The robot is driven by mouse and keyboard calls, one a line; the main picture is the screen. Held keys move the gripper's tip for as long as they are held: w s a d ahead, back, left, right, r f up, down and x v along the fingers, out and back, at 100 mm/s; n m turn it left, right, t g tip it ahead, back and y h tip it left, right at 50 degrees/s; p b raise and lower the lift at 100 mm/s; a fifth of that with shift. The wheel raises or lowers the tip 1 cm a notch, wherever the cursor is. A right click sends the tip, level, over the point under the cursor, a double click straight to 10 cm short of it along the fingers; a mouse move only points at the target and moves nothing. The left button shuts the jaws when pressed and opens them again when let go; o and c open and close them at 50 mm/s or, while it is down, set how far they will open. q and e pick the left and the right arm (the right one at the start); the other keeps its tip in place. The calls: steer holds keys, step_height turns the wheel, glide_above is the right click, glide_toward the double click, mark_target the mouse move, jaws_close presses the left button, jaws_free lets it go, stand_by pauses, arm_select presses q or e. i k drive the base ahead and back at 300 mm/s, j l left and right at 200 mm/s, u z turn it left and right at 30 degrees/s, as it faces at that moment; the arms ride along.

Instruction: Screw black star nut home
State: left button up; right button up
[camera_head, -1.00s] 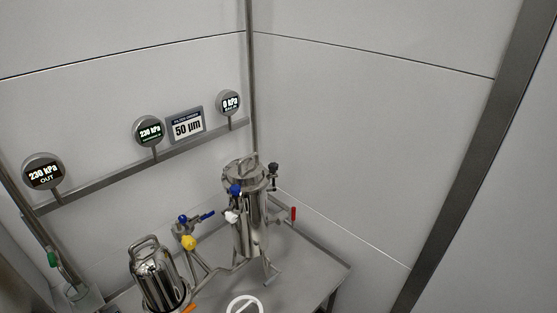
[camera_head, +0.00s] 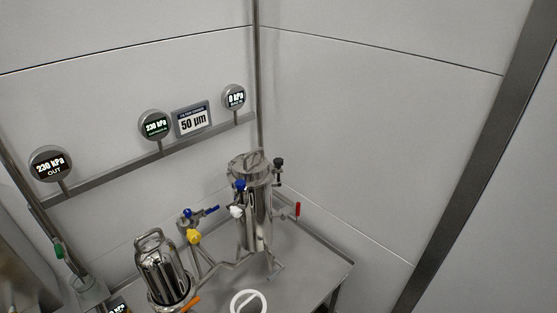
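A black knob (camera_head: 278,162), which may be the black star nut, sits at the upper right side of the tall steel filter housing (camera_head: 256,215). It is too small to tell its star shape or whether it is seated. A blue knob (camera_head: 240,186) and a white knob (camera_head: 236,211) are at the housing's left side. Neither of my grippers shows in the head view.
A shorter steel vessel (camera_head: 163,270) with a top handle and an orange lever (camera_head: 190,303) stands at front left. A yellow knob (camera_head: 193,236), blue valve handle (camera_head: 203,212) and red handle (camera_head: 298,209) stick out around the housings. The steel table (camera_head: 315,262) is bare at right. Gauges (camera_head: 154,125) line the wall rail.

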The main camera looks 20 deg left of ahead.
mark_target(277, 162)
steer(key=i+l+u, duration=0.3)
steer(key=i+l, duration=0.5)
